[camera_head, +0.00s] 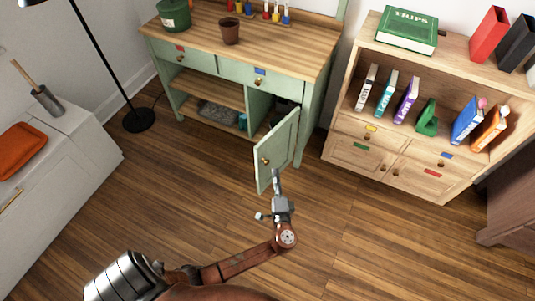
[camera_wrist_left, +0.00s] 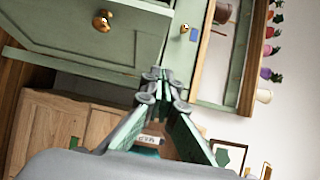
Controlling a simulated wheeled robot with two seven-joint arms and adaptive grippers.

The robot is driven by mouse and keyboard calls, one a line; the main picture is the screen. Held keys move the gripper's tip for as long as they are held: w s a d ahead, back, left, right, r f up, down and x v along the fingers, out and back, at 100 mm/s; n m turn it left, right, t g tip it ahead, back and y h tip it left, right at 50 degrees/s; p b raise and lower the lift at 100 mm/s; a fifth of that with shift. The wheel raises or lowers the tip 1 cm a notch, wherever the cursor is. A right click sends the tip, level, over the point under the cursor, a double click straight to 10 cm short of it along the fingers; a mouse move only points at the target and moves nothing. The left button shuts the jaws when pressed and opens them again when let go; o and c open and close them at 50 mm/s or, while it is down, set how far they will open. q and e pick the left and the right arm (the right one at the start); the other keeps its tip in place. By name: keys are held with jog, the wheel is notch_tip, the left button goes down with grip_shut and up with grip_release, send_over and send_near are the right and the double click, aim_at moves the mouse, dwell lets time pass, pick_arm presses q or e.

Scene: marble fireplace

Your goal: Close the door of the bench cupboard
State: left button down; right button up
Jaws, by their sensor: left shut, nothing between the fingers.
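The bench is pale green with a wooden top (camera_head: 262,50). Its cupboard door (camera_head: 284,140) stands open, swung out from the right side of the compartment, with a brass knob (camera_head: 265,161) near its free edge. In the left wrist view the green door panel (camera_wrist_left: 60,30) and its knob (camera_wrist_left: 102,21) show at the upper left. My left gripper (camera_head: 276,172) is shut and empty, its fingertips by the door's lower edge; I cannot tell whether they touch it. The fingertips (camera_wrist_left: 161,74) also show in the left wrist view. My right gripper is not in view.
A wooden bookcase (camera_head: 428,150) stands right of the bench. A floor lamp base (camera_head: 139,120) is at the left, near a white cabinet (camera_head: 60,165). A brown pot (camera_head: 229,31) sits on the bench. The wooden floor around the door is clear.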

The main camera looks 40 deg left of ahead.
pick_arm(q)
jog(key=b, duration=0.4)
send_near(265, 141)
jog(key=w+a, duration=0.3)
jog(key=w, duration=0.2)
jog(key=shift+s+a, duration=0.2)
jog(key=shift+a, duration=0.35)
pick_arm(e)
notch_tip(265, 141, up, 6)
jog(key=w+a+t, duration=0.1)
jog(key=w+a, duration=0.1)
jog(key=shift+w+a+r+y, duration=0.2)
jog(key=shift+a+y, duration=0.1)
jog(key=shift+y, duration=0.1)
